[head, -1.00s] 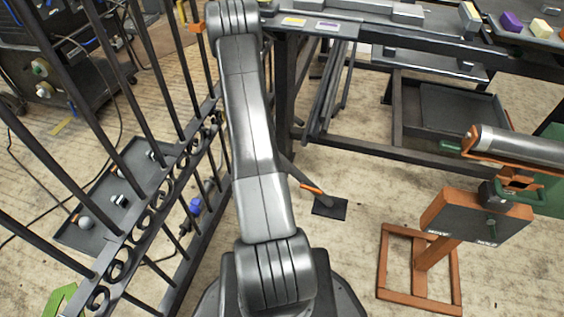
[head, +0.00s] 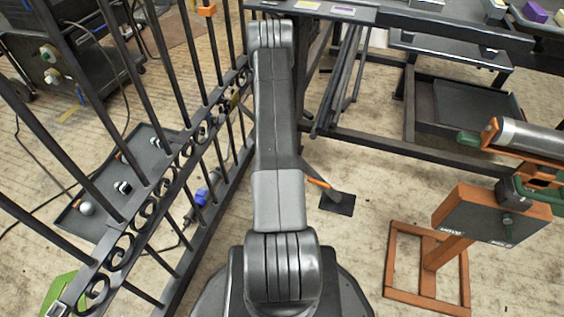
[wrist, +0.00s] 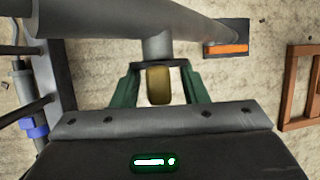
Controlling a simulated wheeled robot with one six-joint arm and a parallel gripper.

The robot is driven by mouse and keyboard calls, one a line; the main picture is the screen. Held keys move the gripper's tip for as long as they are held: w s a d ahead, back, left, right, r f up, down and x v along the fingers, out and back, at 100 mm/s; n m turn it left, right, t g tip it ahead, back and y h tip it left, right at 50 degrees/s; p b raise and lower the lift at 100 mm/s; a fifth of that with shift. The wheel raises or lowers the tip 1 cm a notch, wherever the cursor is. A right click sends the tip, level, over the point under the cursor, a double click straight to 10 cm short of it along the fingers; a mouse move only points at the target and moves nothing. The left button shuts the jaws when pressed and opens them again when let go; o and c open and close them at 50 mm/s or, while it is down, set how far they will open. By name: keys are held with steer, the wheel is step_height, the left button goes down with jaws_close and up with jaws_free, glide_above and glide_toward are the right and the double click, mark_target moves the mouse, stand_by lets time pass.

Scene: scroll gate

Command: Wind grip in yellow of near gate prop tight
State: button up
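A short yellow grip (wrist: 159,86) shows in the wrist view, on a grey stub below a thick grey bar (wrist: 95,24). My gripper (wrist: 160,82) has its two green fingers on either side of the grip, with a gap showing on both sides. The fingers look open and apart from it. In the head view my own arm hides the gripper and the yellow grip. The lower part of a dark prop with an orange band (head: 319,184) shows right of my arm, above a black floor plate (head: 337,203). The plate also shows in the wrist view (wrist: 227,30).
A black scrolled gate (head: 172,178) stands close on the left. A grey tray (head: 72,214) with small items lies behind its bars. A dark workbench frame (head: 385,143) is at the back right, and an orange stand (head: 466,282) is at the right. Floor between them is clear.

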steer(key=shift+w+d+f, duration=0.15)
steer(key=shift+w+f, duration=0.05)
steer(key=shift+f, duration=0.3)
jaws_close()
steer(key=shift+r+h+p, duration=0.2)
steer(key=shift+h+p, duration=0.2)
steer(key=shift+p, duration=0.4)
